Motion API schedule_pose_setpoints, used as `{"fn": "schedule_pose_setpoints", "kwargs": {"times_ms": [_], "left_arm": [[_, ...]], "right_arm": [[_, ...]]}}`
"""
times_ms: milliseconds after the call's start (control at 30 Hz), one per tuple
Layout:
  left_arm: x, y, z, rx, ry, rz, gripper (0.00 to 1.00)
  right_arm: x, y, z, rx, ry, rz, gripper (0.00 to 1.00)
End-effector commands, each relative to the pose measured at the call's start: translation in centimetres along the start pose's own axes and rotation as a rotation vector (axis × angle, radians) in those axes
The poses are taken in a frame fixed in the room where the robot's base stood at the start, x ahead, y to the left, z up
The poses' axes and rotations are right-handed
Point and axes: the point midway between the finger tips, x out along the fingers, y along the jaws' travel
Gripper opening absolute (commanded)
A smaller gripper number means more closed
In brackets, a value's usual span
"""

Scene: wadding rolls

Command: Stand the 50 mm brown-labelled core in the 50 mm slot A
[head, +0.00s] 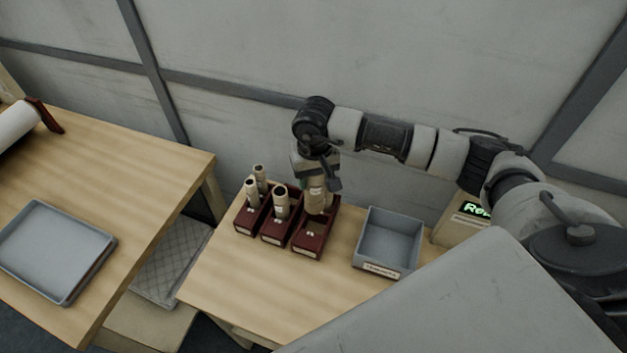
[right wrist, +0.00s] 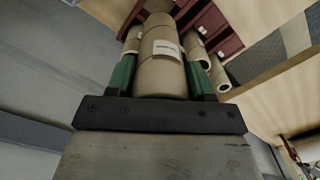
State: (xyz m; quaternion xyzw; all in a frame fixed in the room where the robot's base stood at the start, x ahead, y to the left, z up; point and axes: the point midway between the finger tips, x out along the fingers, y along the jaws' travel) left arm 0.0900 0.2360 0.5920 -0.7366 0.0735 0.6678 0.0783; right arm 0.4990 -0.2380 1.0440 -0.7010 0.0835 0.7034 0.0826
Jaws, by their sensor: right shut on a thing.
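A tan cardboard core (head: 317,200) stands roughly upright in the grip of my right gripper (head: 318,184), over the back of the rightmost dark-red slot (head: 309,242). The core also fills the middle of the right wrist view (right wrist: 162,68), between the two green fingers, with a pale label on its side. Slot letters are too small to read. My left gripper is out of view.
Other cores stand in the middle slot (head: 272,239) and left slot (head: 246,223). A grey bin (head: 381,262) is to the right, with a lit display (head: 478,209) beyond it. A grey tray (head: 66,289) lies on the left table. The front of the slot table is clear.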

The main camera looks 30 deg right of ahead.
Motion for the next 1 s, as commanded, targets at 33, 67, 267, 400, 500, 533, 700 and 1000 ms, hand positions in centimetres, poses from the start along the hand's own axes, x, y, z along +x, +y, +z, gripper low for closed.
{"fn": "schedule_pose_setpoints", "kwargs": {"times_ms": [33,67,267,400,500,533,700,1000], "left_arm": [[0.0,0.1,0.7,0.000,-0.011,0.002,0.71],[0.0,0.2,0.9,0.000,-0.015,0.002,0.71],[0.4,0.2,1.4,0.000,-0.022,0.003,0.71],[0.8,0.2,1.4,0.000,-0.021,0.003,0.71],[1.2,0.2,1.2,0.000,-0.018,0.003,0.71],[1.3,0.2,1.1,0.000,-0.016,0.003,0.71],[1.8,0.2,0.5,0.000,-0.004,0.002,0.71],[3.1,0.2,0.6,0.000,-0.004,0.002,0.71]], "right_arm": [[0.1,0.0,-0.1,-0.003,0.000,0.000,0.28],[0.2,0.0,-0.1,-0.004,0.000,0.000,0.28],[1.0,0.0,0.0,-0.002,0.000,0.001,0.28],[1.9,0.0,0.0,-0.001,-0.001,0.001,0.28],[2.5,0.0,0.0,-0.001,-0.001,0.000,0.28],[2.8,0.0,0.0,-0.001,-0.001,0.000,0.28],[4.0,0.0,0.0,-0.001,-0.001,0.000,0.28],[6.2,0.0,0.0,-0.002,0.000,0.001,0.28]]}}
